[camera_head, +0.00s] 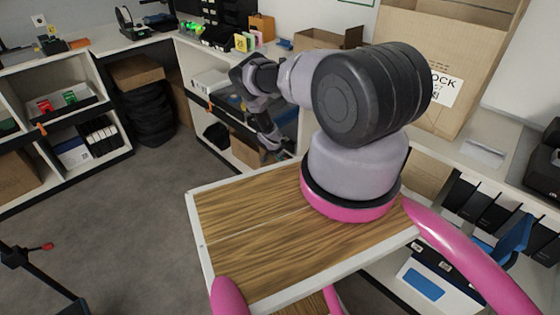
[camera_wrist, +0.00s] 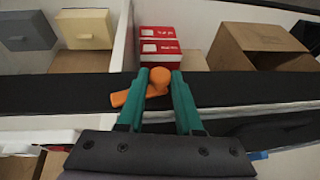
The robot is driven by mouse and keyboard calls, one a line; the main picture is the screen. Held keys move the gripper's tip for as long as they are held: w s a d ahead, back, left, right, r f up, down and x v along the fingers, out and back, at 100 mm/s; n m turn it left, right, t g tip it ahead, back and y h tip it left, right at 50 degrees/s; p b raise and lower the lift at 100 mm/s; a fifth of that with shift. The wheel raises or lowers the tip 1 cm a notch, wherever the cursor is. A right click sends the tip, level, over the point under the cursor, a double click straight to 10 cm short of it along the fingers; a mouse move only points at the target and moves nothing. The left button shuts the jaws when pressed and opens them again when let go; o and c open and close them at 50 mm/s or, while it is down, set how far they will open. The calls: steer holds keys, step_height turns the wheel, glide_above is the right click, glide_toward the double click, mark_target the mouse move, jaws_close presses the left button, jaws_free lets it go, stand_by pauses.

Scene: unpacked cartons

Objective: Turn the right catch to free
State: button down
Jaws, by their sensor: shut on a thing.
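The orange catch (camera_wrist: 132,96) sits on a black rail (camera_wrist: 60,97) in the wrist view. Its round knob is between my gripper's teal fingers, and its flat tab sticks out to the left, slightly downward. My gripper (camera_wrist: 160,82) is shut on the knob. In the head view my gripper (camera_head: 279,152) is low at the front of the shelf unit, small and partly hidden, and the catch it holds cannot be made out there. Another orange catch (camera_head: 210,107) shows farther left on that shelf front.
Behind the rail are red and white boxes (camera_wrist: 160,40), an open brown carton (camera_wrist: 262,45) and a beige bin (camera_wrist: 85,28). A white divider (camera_wrist: 122,35) stands left of the red boxes. Grey floor (camera_head: 140,210) is open left of my wooden deck.

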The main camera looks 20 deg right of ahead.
steer(key=t, duration=0.2)
steer(key=shift+s+f+m+t+y, duration=0.1)
steer(key=shift+s+m+t+y, duration=0.2)
steer(key=shift+m+t+y, duration=0.1)
steer(key=c, duration=0.6)
jaws_free()
steer(key=shift+d, duration=0.1)
steer(key=v, duration=1)
steer(key=shift+r, duration=0.4)
steer(key=shift+s, duration=0.1)
